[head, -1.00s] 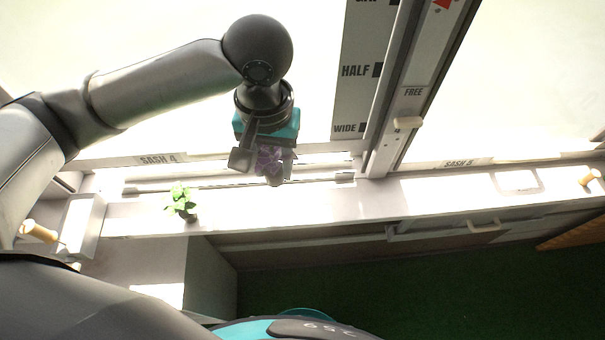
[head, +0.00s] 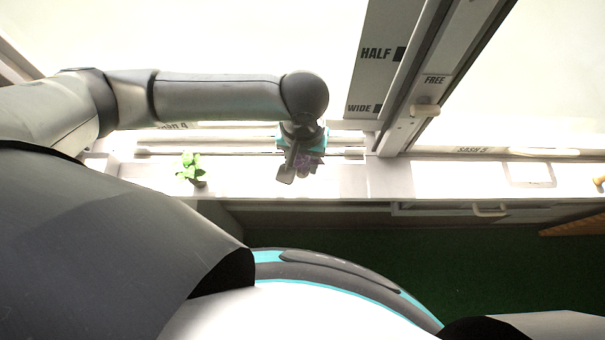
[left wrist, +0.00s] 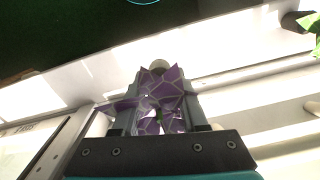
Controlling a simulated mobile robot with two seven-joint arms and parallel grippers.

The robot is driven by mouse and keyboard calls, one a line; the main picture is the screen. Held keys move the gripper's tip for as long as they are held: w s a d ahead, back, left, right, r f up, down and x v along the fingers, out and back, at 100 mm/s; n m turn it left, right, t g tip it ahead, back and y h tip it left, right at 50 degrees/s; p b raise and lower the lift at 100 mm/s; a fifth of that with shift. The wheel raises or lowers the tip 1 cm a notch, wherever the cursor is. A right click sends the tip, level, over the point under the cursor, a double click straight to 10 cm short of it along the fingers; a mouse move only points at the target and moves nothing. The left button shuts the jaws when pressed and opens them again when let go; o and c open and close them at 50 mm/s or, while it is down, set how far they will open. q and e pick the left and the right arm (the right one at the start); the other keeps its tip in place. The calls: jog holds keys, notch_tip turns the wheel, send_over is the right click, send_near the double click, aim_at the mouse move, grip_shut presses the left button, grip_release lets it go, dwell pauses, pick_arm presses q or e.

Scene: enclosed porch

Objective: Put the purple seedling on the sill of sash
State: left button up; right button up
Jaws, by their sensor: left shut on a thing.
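The purple seedling (head: 311,160) is held in my left gripper (head: 298,172), over the bright sill (head: 245,182) below the sash 4 window. In the left wrist view its purple, pale-veined leaves (left wrist: 165,88) stand between the two fingers, which are shut on it. Its pot is mostly hidden by the leaves and fingers. In the head view the "SASH 4" label is mostly covered by my left arm. The "SASH 5" label (head: 475,150) is to the right, past the post. My right gripper is not in view.
A green seedling (head: 190,168) stands on the sill left of my gripper. A window post with a "FREE" latch (head: 424,110) and a "HALF/WIDE" plate (head: 377,60) rises right of the gripper. A drawer handle (head: 490,210) is below the sill. The sill between seedling and gripper is clear.

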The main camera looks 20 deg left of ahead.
pick_arm(q)
jog(key=shift+f+b, duration=0.55)
jog(key=shift+f, duration=2.8)
jog(key=shift+f, duration=0.15)
jog(key=o, duration=1)
notch_tip(320, 180, up, 12)
jog(key=shift+r+p, duration=0.15)
jog(key=shift+p, duration=1.05)
